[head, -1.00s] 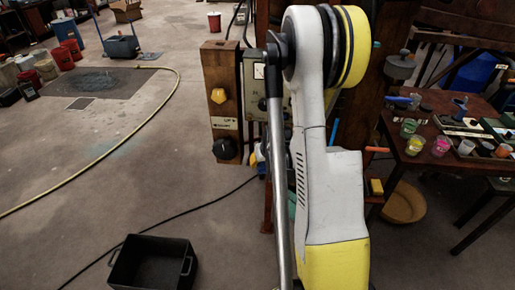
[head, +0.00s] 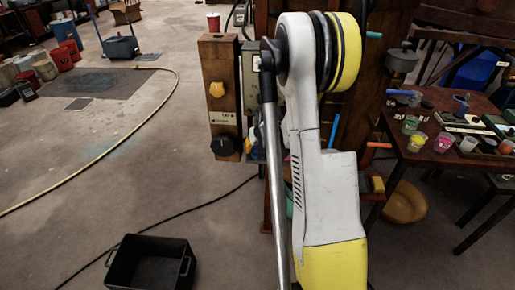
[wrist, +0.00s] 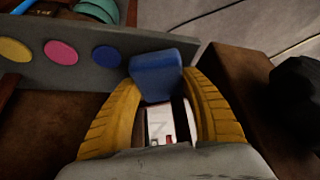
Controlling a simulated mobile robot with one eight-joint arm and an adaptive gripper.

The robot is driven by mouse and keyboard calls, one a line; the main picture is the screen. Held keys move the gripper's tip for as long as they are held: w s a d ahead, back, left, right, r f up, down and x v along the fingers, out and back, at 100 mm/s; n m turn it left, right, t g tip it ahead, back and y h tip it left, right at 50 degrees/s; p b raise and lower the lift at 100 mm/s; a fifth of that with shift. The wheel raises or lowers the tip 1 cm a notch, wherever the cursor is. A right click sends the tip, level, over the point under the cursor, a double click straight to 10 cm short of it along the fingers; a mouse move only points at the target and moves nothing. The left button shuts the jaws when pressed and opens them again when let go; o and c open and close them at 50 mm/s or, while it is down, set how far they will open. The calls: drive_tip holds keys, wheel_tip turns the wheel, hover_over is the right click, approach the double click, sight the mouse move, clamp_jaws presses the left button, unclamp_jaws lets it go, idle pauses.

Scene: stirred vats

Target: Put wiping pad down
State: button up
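The wiping pad, seemingly the blue block (wrist: 157,78), is in the wrist view between the tips of my gripper's (wrist: 160,84) two yellow fingers. The fingers appear closed on its sides, with a gap behind it showing a small white patch. A grey panel (wrist: 85,52) with yellow, pink and blue discs lies just beyond the pad; I cannot tell if they touch. In the head view my arm hides the gripper and pad.
A wooden post (head: 219,75) with a yellow knob and a black knob (head: 224,146) stands left of my arm. A table (head: 440,153) with cups is at right. A black bin (head: 150,262) is on the floor at lower left. Open floor lies left.

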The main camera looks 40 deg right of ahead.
drive_tip(key=shift+o, duration=0.7)
drive_tip(key=shift+r+p, duration=0.25)
drive_tip(key=shift+p, duration=0.1)
drive_tip(key=shift+s+a+r+p, duration=0.1)
drive_tip(key=shift+s+r+p, duration=0.1)
drive_tip(key=shift+r+p, duration=0.35)
drive_tip(key=s+a+p, duration=0.2)
drive_tip(key=s+a, duration=0.3)
drive_tip(key=s, duration=0.5)
drive_tip(key=a+r+n+t+y, duration=0.1)
drive_tip(key=a+r+n, duration=0.2)
drive_tip(key=a+r, duration=1.25)
drive_tip(key=s+a+r+n+y, duration=0.1)
drive_tip(key=s+a+r, duration=0.2)
drive_tip(key=s+a, duration=0.2)
drive_tip(key=s+a+r+n, duration=0.1)
drive_tip(key=s+a+r, duration=0.2)
drive_tip(key=a, duration=0.5)
drive_tip(key=shift+s+a+r+t+y, duration=0.3)
drive_tip(key=shift+s+a+t+y, duration=0.1)
drive_tip(key=shift+s, duration=0.45)
